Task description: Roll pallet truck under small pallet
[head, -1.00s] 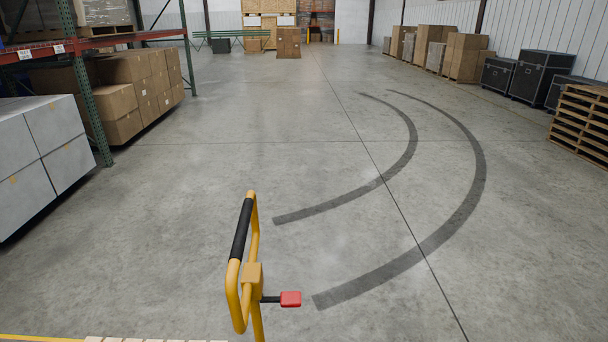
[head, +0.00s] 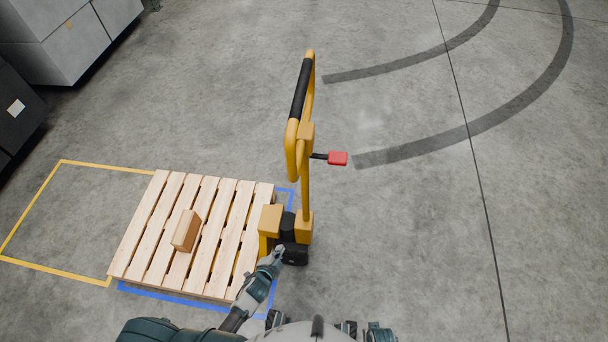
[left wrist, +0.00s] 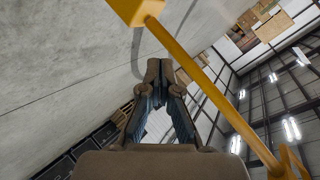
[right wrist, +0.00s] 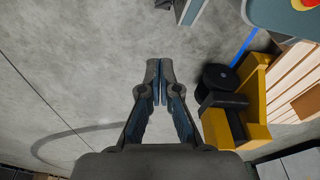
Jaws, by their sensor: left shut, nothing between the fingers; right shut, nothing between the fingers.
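The yellow pallet truck (head: 305,190) stands upright at the right edge of the small wooden pallet (head: 155,218). Its handle has a black grip (head: 301,90) and a red lever (head: 338,158). Its yellow body is against or very close to the pallet; whether forks are underneath is hidden. My left gripper (head: 279,252) is shut and empty beside the truck's dark base; touching cannot be told. In the left wrist view its closed fingers (left wrist: 160,66) are near the yellow handle bar. My right gripper (right wrist: 160,68) is shut and empty, beside the truck's black wheel (right wrist: 217,80).
A small brown box (head: 186,231) rests on the pallet. A blue floor outline (head: 175,299) shows around the pallet's right part; a yellow outline (head: 50,266) lies to its left. Grey crates (head: 62,36) stand at upper left. The floor right of the truck is clear, with dark curved marks.

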